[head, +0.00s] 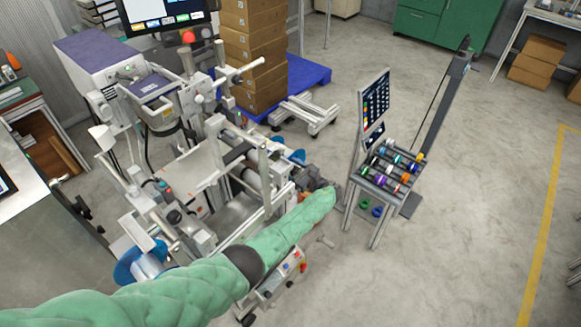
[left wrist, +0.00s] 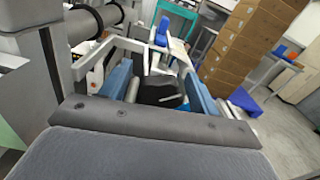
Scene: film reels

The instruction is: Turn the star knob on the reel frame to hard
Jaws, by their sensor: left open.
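The reel frame (head: 215,175) is the grey metal machine with rollers and blue flanges, left of centre in the head view. My left arm, in a green sleeve, reaches across its front, and my left gripper (head: 310,180) is at the frame's right end. In the left wrist view my left gripper (left wrist: 160,88) is open, with a blue-faced finger on each side. A dark, rounded part, possibly the star knob (left wrist: 160,92), shows between the fingers. I cannot tell whether they touch it. Its points and any setting mark cannot be made out. My right gripper is not in view.
A small stand with coloured reels (head: 392,170) and a sign panel (head: 374,108) is just right of my left gripper. Stacked cardboard boxes (head: 253,50) stand on a blue pallet (head: 312,76) behind. The floor to the right is clear.

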